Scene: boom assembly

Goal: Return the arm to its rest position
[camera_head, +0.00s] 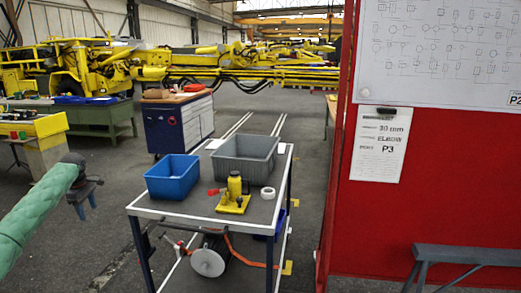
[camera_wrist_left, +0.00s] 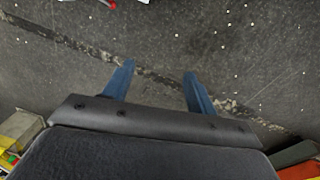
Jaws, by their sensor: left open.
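My left arm (camera_head: 38,212), in a green sleeve, comes in from the left in the head view. My left gripper (camera_head: 88,208) hangs over the bare floor, left of the cart and apart from it. My right gripper is not in view.
A cart (camera_head: 190,213) carries a blue bin (camera_head: 172,177), a grey bin (camera_head: 245,158), a yellow jack (camera_head: 234,196) and a white tape roll (camera_head: 268,193). A red panel (camera_head: 440,220) stands at right. A yellow-topped bench (camera_head: 44,126) is at left. Floor between bench and cart is free.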

